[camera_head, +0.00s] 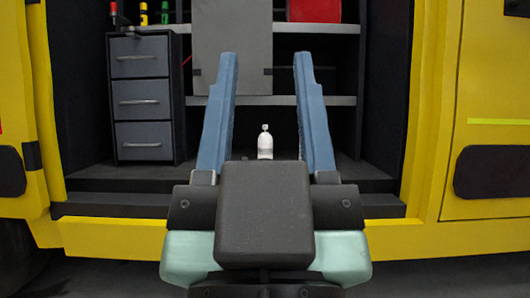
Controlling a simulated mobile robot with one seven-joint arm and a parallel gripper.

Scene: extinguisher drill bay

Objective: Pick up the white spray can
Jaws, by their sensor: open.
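The white spray can (265,146) stands upright on the dark floor inside the yellow vehicle's bay. Its lower end is hidden behind my gripper's dark body. My gripper (265,75) is open, with its two blue fingers spread wide and pointing up in the picture. The can shows in the gap between the fingers, near the middle. Nothing is held, and no finger appears to touch the can. I cannot tell exactly how far the can is from the gripper.
A grey drawer cabinet (142,98) stands left of the can. Shelves (345,101) and a grey panel (232,45) are behind it. A red box (315,10) sits on the upper shelf. Yellow door frames (430,110) bound the bay, with a step (120,205) at its front.

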